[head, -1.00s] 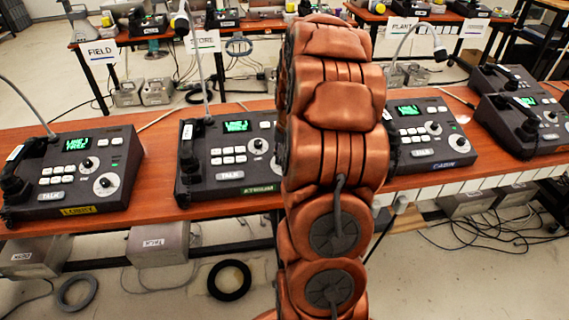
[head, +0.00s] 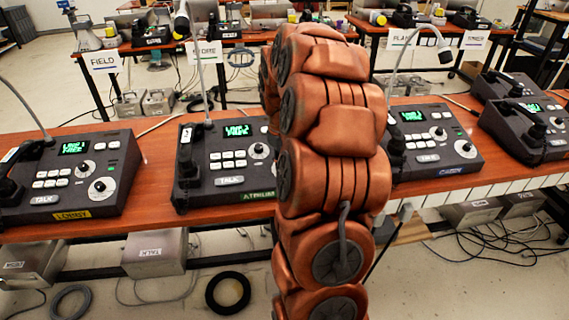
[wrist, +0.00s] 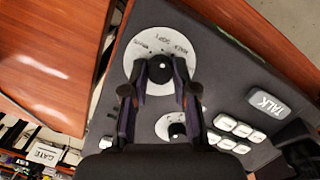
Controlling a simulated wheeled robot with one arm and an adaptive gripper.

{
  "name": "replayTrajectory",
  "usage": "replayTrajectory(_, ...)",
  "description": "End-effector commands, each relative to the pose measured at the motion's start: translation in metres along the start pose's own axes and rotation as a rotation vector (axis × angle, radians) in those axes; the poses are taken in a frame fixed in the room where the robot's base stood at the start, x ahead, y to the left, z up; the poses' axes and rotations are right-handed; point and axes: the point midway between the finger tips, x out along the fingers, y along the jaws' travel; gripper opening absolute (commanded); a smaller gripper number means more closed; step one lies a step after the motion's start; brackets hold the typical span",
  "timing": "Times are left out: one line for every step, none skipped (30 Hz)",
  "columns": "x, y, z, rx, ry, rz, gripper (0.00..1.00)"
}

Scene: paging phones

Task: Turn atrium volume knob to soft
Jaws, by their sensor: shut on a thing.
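The atrium phone (head: 205,195) is a dark desk console with a green screen, a TALK key and a green "ATRIUM" label, left of my arm in the head view. Its large lower right dial is hidden behind my arm there. In the wrist view, the volume knob (wrist: 160,68) is black with a small white mark, on a white round dial (wrist: 143,42) with small lettering, one word seeming to read "soft". My gripper (wrist: 160,80) is shut on this knob, one finger on each side. I cannot tell which setting the knob points at.
A smaller knob (wrist: 177,130), white keys and the TALK key (wrist: 268,103) lie close to my gripper. The lobby phone (head: 105,165) stands left, and another phone (head: 430,145) stands right of my arm. A gooseneck microphone (head: 195,60) rises behind the atrium phone.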

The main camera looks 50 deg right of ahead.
Motion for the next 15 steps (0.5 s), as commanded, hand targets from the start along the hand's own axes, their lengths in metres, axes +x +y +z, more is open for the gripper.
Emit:
replayTrajectory(-0.0001, -0.0014, -0.0011, -0.017, 0.002, 0.002, 0.00)
replayTrajectory(-0.0001, -0.0015, -0.0011, -0.028, 0.002, 0.004, 0.00)
replayTrajectory(-0.0001, -0.0016, -0.0011, -0.040, 0.002, 0.006, 0.00)
replayTrajectory(-0.0001, -0.0017, -0.0012, -0.047, 0.001, 0.007, 0.00)
replayTrajectory(-0.0002, -0.0018, -0.0012, -0.053, 0.001, 0.008, 0.00)
replayTrajectory(-0.0002, -0.0018, -0.0012, -0.061, 0.001, 0.009, 0.00)
replayTrajectory(-0.0003, -0.0018, -0.0013, -0.066, 0.001, 0.010, 0.00)
replayTrajectory(-0.0003, -0.0019, -0.0013, -0.070, 0.001, 0.011, 0.00)
replayTrajectory(-0.0002, -0.0019, -0.0012, -0.074, 0.001, 0.011, 0.00)
replayTrajectory(-0.0003, -0.0018, -0.0012, -0.076, 0.001, 0.012, 0.00)
replayTrajectory(-0.0003, -0.0018, -0.0013, -0.078, 0.001, 0.012, 0.00)
replayTrajectory(-0.0003, -0.0018, -0.0012, -0.080, 0.001, 0.013, 0.00)
replayTrajectory(-0.0004, -0.0018, -0.0013, -0.080, 0.001, 0.013, 0.00)
replayTrajectory(-0.0003, -0.0018, -0.0012, -0.081, 0.001, 0.013, 0.00)
replayTrajectory(-0.0003, -0.0018, -0.0012, -0.081, 0.001, 0.013, 0.00)
